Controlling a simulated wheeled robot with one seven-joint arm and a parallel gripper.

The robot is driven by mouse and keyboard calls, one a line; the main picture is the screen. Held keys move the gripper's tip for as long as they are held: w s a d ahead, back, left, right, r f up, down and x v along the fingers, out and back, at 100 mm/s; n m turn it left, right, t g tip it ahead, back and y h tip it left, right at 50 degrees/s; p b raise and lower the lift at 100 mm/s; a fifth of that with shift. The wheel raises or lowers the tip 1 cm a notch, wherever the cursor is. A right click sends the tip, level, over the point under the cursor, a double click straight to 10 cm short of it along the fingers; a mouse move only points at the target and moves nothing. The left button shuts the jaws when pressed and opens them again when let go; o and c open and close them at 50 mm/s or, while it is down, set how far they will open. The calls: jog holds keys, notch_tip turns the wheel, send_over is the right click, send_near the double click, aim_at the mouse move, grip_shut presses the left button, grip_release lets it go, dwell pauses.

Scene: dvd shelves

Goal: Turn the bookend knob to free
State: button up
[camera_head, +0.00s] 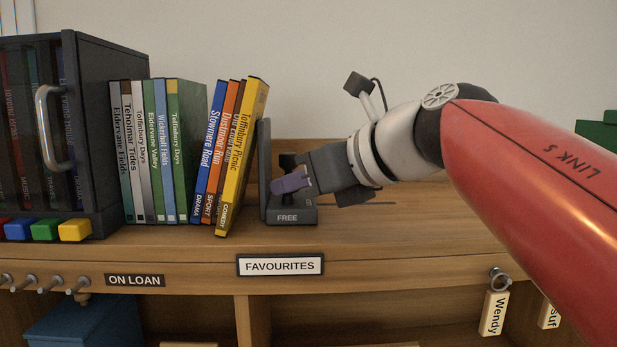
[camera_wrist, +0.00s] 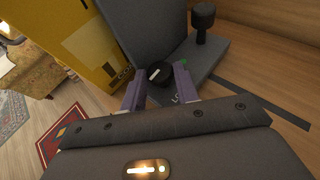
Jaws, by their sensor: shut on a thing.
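The dark grey bookend (camera_head: 264,170) stands upright against the tilted yellow case; its base is lettered FREE at the front. It also shows in the wrist view (camera_wrist: 135,28). The black round knob (camera_wrist: 159,76) with a white pointer mark sits on the base. My gripper (camera_wrist: 159,88) is shut on the knob, one purple finger on each side. In the head view my gripper (camera_head: 291,183) reaches in from the right, low over the base, and hides the knob. A green dot (camera_wrist: 183,63) lies beside the knob. Lettering near the right finger is partly hidden.
The yellow case (camera_head: 243,158) leans on the bookend, with several upright cases to its left. A dark cabinet (camera_head: 112,130) with a handle stands at far left. A black-topped post (camera_wrist: 204,20) rises from the base. The shelf right of the bookend is mostly clear.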

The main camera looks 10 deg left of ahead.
dwell(0.4)
jog(key=o, duration=0.9)
jog(key=v, duration=0.7)
jog(key=shift+s+d+r, duration=0.2)
jog(key=shift+s, duration=0.2)
